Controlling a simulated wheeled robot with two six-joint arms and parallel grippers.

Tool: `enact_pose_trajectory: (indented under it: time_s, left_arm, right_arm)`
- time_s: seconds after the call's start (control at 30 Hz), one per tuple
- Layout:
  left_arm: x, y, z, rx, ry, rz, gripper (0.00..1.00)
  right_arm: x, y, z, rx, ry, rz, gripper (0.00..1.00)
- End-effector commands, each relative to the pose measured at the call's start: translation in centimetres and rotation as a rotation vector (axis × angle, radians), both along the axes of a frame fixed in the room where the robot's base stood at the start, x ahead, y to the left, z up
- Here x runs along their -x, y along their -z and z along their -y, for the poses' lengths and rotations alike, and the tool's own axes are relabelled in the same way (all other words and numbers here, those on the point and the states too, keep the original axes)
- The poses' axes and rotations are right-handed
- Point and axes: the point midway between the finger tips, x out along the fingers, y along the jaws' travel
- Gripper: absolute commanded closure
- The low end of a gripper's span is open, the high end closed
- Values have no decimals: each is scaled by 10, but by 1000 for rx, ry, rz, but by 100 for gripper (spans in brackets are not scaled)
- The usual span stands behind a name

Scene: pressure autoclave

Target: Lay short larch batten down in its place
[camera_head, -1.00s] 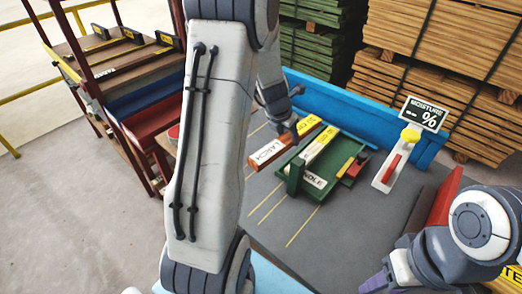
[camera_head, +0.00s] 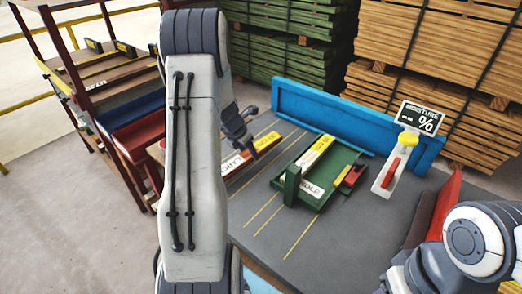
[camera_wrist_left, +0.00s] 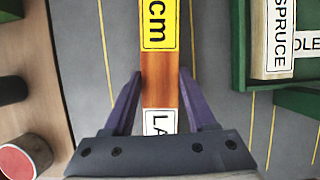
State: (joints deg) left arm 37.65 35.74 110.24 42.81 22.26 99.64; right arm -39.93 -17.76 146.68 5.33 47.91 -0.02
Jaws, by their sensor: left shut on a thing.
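The larch batten (camera_wrist_left: 160,80) is orange-brown, with a yellow "cm" label and a white label partly hidden by the gripper. My left gripper (camera_wrist_left: 160,90) is shut on it, one purple finger along each side. In the head view the batten (camera_head: 236,163) is left of the green tray, apart from it, along the table's yellow lines; my left gripper (camera_head: 246,150) is above it and my arm hides part of its near end. I cannot tell whether it touches the table. My right gripper is out of view.
The green tray (camera_head: 332,178) holds a spruce batten (camera_wrist_left: 272,35). A moisture meter (camera_head: 389,172) stands right of it. A blue wall (camera_head: 340,115) edges the table's back. A rack (camera_head: 122,90) stands left. The grey lined tabletop (camera_head: 300,232) in front is clear.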

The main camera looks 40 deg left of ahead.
Motion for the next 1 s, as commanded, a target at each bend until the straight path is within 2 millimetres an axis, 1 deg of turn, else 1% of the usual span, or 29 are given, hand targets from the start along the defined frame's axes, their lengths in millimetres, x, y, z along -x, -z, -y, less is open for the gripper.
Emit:
enact_pose_trajectory:
  time_s: [0.03,0.2,0.53,0.57,0.6,0.63,0.9,1.0]
  left_arm:
    - [0,11,3,4,3,-4,100]
    - [0,24,3,2,3,-3,100]
    - [0,26,3,0,1,-3,100]
    - [0,26,3,1,2,-4,39]
    - [0,26,3,1,2,-4,24]
    - [0,26,3,1,2,-4,14]
    - [0,26,3,1,2,-4,14]
    - [0,28,3,1,3,-4,14]
  right_arm:
    - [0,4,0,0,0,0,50]
    - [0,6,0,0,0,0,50]
    - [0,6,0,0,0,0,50]
    - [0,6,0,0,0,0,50]
    - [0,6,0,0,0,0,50]
    - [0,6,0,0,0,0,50]
    - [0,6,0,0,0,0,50]
    - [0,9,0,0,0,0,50]
